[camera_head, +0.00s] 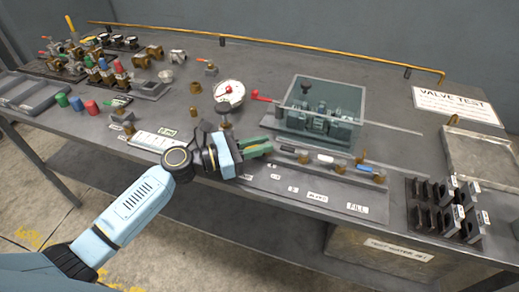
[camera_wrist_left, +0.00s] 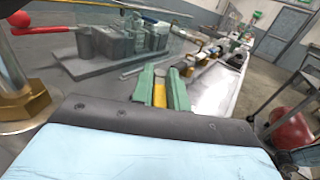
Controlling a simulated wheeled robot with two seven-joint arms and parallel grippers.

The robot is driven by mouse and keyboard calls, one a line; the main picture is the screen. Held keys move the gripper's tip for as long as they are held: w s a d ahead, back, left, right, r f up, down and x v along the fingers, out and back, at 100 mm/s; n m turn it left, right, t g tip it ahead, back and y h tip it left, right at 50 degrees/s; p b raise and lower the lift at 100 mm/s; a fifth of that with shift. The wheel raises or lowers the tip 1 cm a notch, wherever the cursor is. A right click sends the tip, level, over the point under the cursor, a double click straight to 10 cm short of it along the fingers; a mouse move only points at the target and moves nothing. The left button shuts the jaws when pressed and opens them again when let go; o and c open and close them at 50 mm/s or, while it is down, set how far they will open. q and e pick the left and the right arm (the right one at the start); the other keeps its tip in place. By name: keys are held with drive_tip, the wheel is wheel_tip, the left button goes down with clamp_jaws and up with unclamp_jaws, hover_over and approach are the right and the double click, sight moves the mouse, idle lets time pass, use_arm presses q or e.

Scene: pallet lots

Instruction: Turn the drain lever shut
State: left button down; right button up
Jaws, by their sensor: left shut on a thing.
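My left gripper (camera_head: 266,147) reaches over the front of the bench to the left end of the valve row below the green tank. In the left wrist view its green fingers (camera_wrist_left: 160,84) are shut on a yellow lever (camera_wrist_left: 159,94). The fingers hide most of this lever, and I cannot read a drain label on it. A red-handled lever (camera_head: 262,96) stands left of the tank, also seen in the left wrist view (camera_wrist_left: 30,28). My right gripper is out of view.
The open green tank (camera_head: 322,133) stands behind the fingers. A round white gauge (camera_head: 228,92) is at its left. A black rack (camera_head: 428,207) and a metal tray (camera_head: 455,152) are on the right. Small valves and coloured caps (camera_head: 92,107) crowd the left.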

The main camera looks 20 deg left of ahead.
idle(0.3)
use_arm(q)
drive_tip(key=c, duration=1.5)
unclamp_jaws()
drive_tip(key=shift+o, duration=0.2)
drive_tip(key=v, duration=1.3)
drive_tip(key=shift+w+a, duration=0.1)
drive_tip(key=shift+a, duration=0.2)
